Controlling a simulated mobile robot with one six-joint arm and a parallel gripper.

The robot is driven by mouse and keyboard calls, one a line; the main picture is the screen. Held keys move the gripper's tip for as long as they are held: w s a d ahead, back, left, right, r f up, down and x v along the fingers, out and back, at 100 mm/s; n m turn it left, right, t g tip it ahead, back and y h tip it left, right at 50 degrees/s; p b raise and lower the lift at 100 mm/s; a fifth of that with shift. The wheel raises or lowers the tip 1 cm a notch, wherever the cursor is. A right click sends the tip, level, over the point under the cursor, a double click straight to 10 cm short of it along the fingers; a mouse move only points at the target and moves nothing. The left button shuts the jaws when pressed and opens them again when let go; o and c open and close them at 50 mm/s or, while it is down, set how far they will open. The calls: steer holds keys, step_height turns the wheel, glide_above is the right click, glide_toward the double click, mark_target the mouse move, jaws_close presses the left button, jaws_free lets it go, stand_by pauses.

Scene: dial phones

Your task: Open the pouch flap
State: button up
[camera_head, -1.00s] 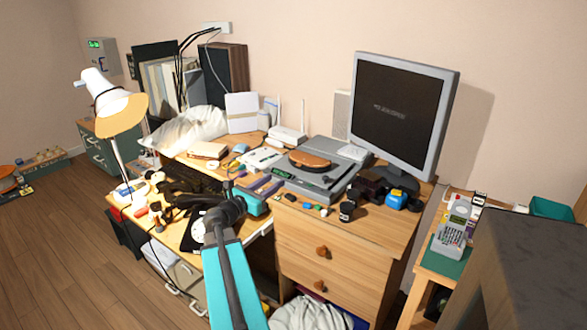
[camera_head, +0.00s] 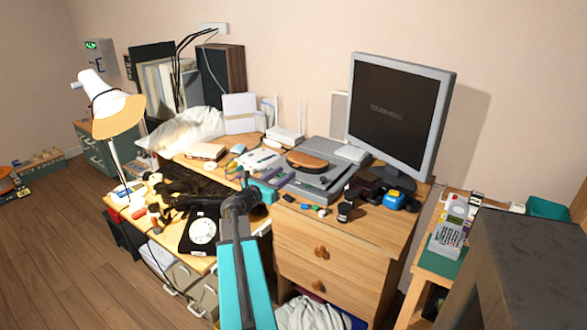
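A flat, rounded tan-brown item (camera_head: 307,160), which looks like the leather pouch, lies on the grey flat device on the desk in the head view. It is small in the picture, and I cannot make out its flap or whether it is open. My gripper (camera_head: 245,180) is near the dark wrist at the end of my teal arm. It appears in front of the desk clutter, to the left of and below the brown item, and apart from it in the picture. Its fingers are too small and dark to tell open from shut.
The grey device (camera_head: 318,188) fills the desk's middle. A monitor (camera_head: 398,120) stands to its right, and a white router (camera_head: 287,138) behind it.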

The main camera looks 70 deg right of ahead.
mark_target(295, 166)
steer(key=shift+x, duration=3.1)
steer(key=shift+a+f, duration=0.1)
jaws_close()
